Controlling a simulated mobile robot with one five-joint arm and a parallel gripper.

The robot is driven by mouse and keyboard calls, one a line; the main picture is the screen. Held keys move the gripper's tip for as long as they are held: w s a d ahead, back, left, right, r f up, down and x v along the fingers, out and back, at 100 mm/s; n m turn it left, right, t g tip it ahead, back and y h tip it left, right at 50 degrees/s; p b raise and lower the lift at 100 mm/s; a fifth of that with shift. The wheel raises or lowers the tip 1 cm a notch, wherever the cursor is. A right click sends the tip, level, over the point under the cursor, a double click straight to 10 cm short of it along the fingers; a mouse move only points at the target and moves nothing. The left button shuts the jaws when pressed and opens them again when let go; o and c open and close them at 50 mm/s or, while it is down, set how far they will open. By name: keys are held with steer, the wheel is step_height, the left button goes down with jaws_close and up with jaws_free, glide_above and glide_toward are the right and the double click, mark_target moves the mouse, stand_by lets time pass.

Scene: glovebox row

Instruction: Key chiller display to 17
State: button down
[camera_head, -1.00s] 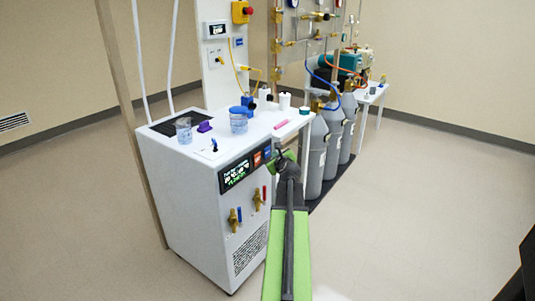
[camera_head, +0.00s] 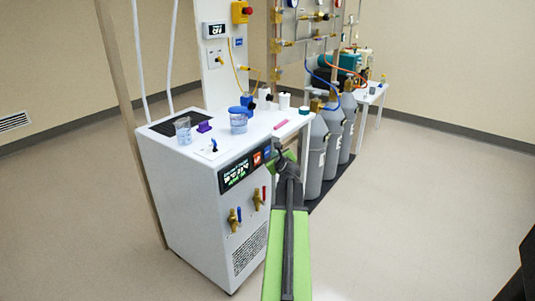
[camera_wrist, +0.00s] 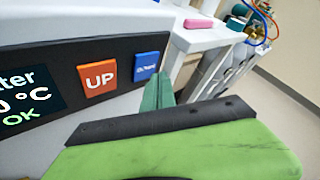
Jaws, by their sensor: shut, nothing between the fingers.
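The chiller (camera_head: 190,205) is a white cabinet with a dark display (camera_head: 236,173) on its upper front edge. The display's digits are too small to read in the head view. The wrist view shows only the display's right end (camera_wrist: 28,95), with a cut-off "0 °C" and "OK". Beside it are an orange-red UP button (camera_wrist: 98,79) and a blue button (camera_wrist: 146,66) with a small, unclear label. My gripper (camera_wrist: 158,92) is shut and empty, its teal fingertips just below and right of the blue button. I cannot tell whether they touch the panel.
Two brass valves (camera_head: 233,219) with blue and red handles stick out below the display. Grey gas cylinders (camera_head: 315,155) stand to the right. The floor in front is clear.

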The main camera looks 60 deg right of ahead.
steer(key=shift+w, duration=0.45)
steer(key=shift+w, duration=0.4)
stand_by(0.6)
steer(key=shift+s, duration=0.85)
steer(key=shift+s, duration=0.1)
steer(key=shift+s, duration=2.4)
stand_by(0.7)
